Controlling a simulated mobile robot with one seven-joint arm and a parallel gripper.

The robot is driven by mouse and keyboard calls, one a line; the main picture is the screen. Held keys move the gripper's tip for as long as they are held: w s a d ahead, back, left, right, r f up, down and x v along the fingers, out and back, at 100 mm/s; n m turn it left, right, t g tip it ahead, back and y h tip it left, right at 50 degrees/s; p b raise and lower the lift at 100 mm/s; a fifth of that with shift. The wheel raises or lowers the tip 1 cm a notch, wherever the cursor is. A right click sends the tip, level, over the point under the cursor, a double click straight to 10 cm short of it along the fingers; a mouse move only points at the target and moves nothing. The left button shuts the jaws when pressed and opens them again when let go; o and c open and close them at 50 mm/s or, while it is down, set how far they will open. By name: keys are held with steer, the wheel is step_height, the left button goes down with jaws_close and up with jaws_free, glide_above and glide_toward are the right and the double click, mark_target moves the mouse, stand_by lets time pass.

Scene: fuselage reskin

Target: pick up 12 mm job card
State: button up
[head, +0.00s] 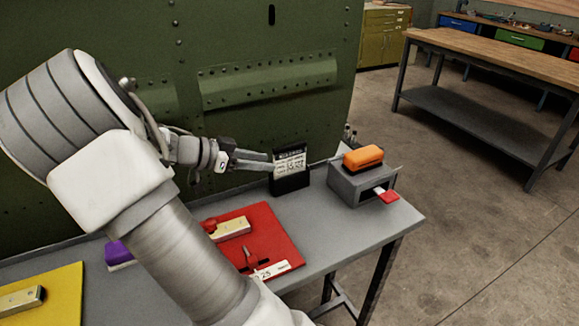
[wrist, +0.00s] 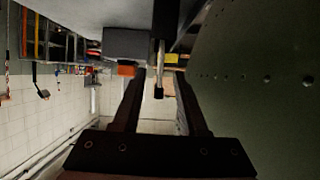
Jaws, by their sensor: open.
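The job card (head: 289,164) is a white printed card with a dark top edge, standing upright in a black holder (head: 291,183) on the grey bench. My gripper (head: 270,160) reaches in level from the left, with its fingertips at the card's left side. In the upside-down wrist view the card (wrist: 160,62) shows edge-on as a thin pale strip with a dark end. It lies between the two open fingers of my gripper (wrist: 157,85), near their tips, with a gap on each side. The holder (wrist: 166,18) shows as a dark block above it. I cannot read the size on the card.
A grey box (head: 362,187) with an orange block (head: 362,158) on top and a red tab stands right of the holder. A red mat (head: 283,243) with tools lies in front. The green riveted panel (head: 270,60) rises close behind my gripper.

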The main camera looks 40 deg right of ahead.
mark_target(305, 164)
steer(key=x, duration=0.3)
steer(key=shift+f, duration=0.1)
steer(key=shift+d+r+b+x, duration=0.1)
steer(key=shift+r+b+x, duration=0.1)
steer(key=shift+x, duration=1.15)
steer(key=shift+d+r+b+x, duration=0.1)
steer(key=shift+r+b+x, duration=0.1)
steer(key=shift+x, duration=1.15)
jaws_close()
